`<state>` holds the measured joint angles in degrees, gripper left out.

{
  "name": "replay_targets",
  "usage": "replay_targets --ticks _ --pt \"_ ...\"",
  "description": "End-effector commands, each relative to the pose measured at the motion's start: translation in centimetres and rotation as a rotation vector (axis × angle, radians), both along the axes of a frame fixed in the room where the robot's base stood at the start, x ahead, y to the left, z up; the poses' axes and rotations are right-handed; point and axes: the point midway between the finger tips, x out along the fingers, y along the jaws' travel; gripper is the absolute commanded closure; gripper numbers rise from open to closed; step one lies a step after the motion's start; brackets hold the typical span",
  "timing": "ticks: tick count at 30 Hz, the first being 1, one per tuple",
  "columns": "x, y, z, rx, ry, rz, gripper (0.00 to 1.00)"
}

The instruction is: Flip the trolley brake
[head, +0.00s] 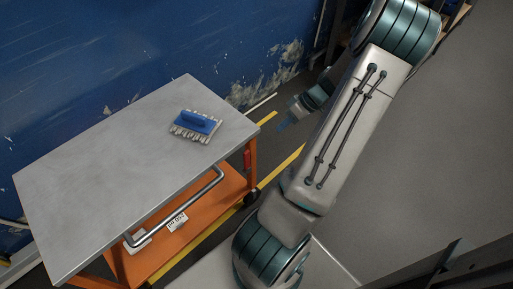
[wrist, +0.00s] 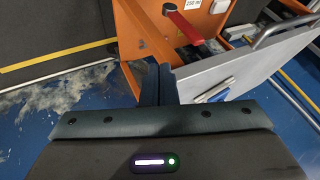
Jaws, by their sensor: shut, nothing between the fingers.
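The trolley has a grey metal top (head: 120,160) over an orange frame (head: 228,180). In the wrist view the red lever (wrist: 186,24) lies slantwise just beyond my fingertips. My gripper (head: 281,126) is to the right of the trolley corner in the head view, apart from the lever. In the wrist view my gripper (wrist: 159,72) has its dark fingers together and empty. The fingertips appear close to the orange frame; contact cannot be told.
A blue brush-like block (head: 196,123) lies on the trolley top. A metal push handle (head: 185,208) runs along the near side. A worn blue wall (head: 90,55) stands behind the trolley. Yellow-striped dark floor (head: 268,180) lies to its right.

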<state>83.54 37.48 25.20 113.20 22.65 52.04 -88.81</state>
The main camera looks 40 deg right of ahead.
Motion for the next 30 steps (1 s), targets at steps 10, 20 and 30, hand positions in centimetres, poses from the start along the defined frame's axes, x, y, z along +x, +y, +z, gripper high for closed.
replay_targets --ticks 10,20,30 --pt "0.8 1.4 -2.4 0.003 0.003 0.003 1.0" --pt "3.2 5.0 -8.1 0.003 0.003 0.003 1.0" --pt "3.1 8.7 -8.1 0.0 0.003 -0.001 1.0"
